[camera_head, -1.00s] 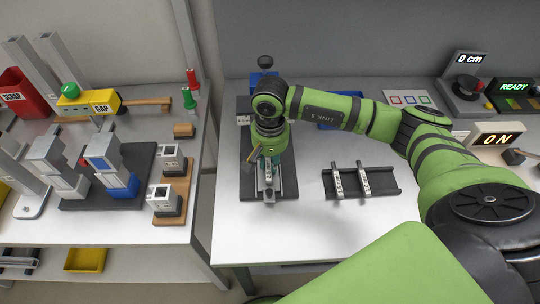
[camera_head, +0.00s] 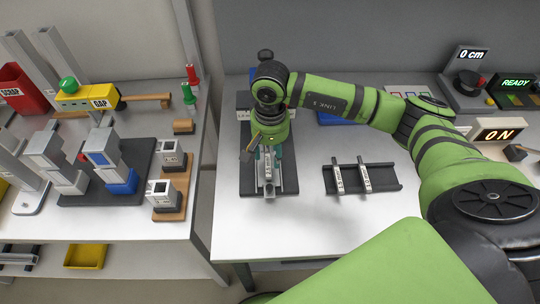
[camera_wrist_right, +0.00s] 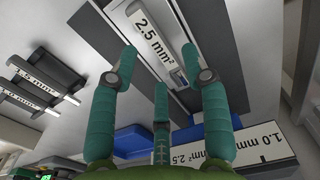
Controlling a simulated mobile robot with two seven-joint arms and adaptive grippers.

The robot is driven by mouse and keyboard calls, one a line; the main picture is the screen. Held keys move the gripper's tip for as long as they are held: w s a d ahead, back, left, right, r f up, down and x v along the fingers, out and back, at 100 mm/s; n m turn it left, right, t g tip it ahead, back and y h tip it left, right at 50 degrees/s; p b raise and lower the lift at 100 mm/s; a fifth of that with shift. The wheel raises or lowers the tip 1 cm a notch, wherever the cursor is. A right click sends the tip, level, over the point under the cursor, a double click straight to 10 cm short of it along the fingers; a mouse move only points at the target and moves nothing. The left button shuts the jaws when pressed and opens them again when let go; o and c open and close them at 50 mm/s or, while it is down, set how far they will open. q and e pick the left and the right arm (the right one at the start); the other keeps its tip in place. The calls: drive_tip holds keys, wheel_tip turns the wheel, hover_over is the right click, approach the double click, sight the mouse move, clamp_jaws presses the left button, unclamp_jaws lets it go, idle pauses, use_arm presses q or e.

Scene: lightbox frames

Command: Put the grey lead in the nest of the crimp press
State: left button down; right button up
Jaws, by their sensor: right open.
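The grey lead (camera_head: 268,184) is a slim bar with a white label, lying lengthwise at the front of the crimp press, whose dark base (camera_head: 288,186) surrounds it. In the right wrist view the lead (camera_wrist_right: 150,36) reads 2.5 mm² and seems to lie in the press's pale nest channel; how deep it sits I cannot tell. My right gripper (camera_head: 268,151) is above the rear part of the lead. Its three teal fingers (camera_wrist_right: 160,64) are spread open and empty, apart from the lead. The arm hides the back of the press. My left gripper is out of view.
A dark rack (camera_head: 384,181) with two more labelled leads stands right of the press. Blue bins are behind my arm. A lit ON display (camera_head: 499,135) is at the right. The table front is clear. A separate bench (camera_head: 120,228) with fixtures stands left, across a gap.

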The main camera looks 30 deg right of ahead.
sight(270, 160)
drive_tip(key=shift+r+b, duration=0.6)
drive_tip(key=shift+r, duration=2.2)
